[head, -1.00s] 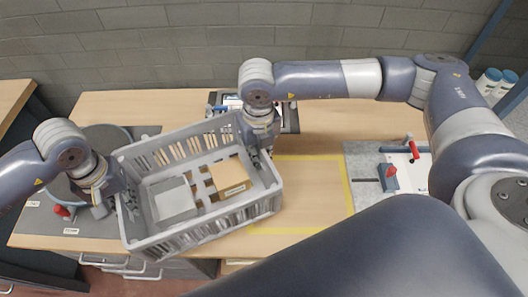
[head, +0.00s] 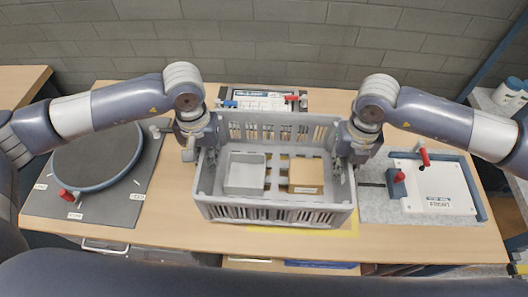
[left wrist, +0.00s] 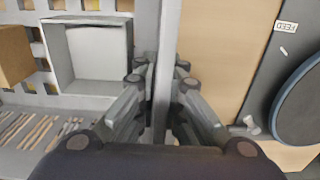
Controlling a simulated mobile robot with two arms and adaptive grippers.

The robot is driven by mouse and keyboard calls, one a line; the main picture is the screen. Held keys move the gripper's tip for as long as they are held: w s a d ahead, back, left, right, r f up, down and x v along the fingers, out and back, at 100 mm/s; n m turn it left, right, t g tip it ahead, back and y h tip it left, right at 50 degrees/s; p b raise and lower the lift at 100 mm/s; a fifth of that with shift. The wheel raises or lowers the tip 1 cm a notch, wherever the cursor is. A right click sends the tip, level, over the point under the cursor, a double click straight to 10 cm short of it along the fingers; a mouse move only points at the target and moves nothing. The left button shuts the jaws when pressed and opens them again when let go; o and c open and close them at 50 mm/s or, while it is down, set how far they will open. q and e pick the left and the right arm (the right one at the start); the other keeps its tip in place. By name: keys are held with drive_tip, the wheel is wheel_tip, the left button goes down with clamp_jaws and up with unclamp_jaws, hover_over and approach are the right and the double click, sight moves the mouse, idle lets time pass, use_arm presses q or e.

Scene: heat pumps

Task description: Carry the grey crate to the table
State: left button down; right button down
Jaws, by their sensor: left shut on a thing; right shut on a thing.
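The grey crate (head: 275,214) is in the middle of the head view, over the wooden table (head: 420,236), roughly level and square to me. It holds a grey box (head: 245,173) and a tan cardboard box (head: 306,175). My left gripper (head: 207,158) is shut on the crate's left wall; in the left wrist view its fingers (left wrist: 160,95) straddle that wall. My right gripper (head: 345,165) is shut on the right wall. The crate covers most of a yellow-outlined area (head: 345,234) on the table. I cannot tell whether its bottom touches the table.
A round dark disc (head: 97,155) on a grey mat lies at the left. A white panel fixture (head: 437,187) with red handles is at the right. A small device (head: 262,98) stands behind the crate. A brick wall is beyond the table.

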drive_tip(key=shift+d, duration=0.15)
use_arm(q)
drive_tip(key=shift+f, duration=0.2)
use_arm(e)
drive_tip(key=shift+f, duration=0.2)
